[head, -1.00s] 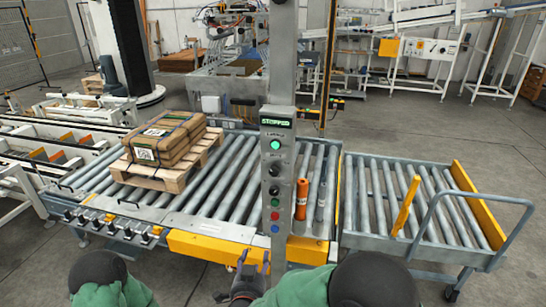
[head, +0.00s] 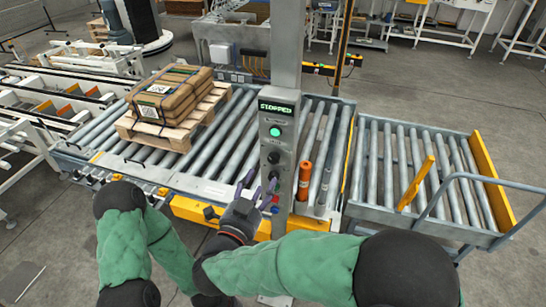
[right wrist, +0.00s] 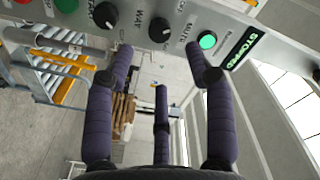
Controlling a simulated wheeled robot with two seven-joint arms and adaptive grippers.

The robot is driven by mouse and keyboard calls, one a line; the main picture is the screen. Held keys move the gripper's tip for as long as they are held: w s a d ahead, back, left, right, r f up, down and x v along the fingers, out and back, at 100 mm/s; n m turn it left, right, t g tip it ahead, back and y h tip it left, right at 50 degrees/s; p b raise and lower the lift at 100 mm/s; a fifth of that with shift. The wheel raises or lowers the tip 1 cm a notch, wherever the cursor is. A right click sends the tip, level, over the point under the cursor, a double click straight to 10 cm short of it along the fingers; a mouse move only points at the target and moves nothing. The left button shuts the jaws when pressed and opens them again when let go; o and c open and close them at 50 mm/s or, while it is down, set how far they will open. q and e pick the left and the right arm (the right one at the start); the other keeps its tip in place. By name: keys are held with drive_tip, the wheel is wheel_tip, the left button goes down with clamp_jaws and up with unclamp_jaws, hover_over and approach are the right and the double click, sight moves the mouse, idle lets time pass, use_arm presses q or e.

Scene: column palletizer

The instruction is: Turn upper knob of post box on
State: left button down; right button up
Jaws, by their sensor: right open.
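The grey post box (head: 289,150) stands upright on a post in the middle of the head view, its lit display reading STOPPED. Below its green button (head: 275,131) is the black upper knob (head: 273,157); a second black knob (head: 271,176) sits under it. In the right wrist view the upper knob (right wrist: 160,29) is beyond the fingertips, between the green button and the lower knob (right wrist: 105,15). My right gripper (head: 257,184) is open and empty, just in front of the box's lower half. It touches no knob that I can see. My left gripper is out of view.
A pallet (head: 150,133) with brown sacks (head: 168,94) rests on the roller conveyor (head: 225,150) at left. An orange cylinder (head: 305,180) stands right of the box. A roller cart (head: 410,170) is at the right. A yellow guard (head: 187,209) runs along the conveyor's front.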

sight(272, 161)
drive_tip(key=x, duration=0.9)
drive_tip(key=shift+f+p, duration=0.1)
drive_tip(key=shift+p, duration=0.2)
clamp_jaws()
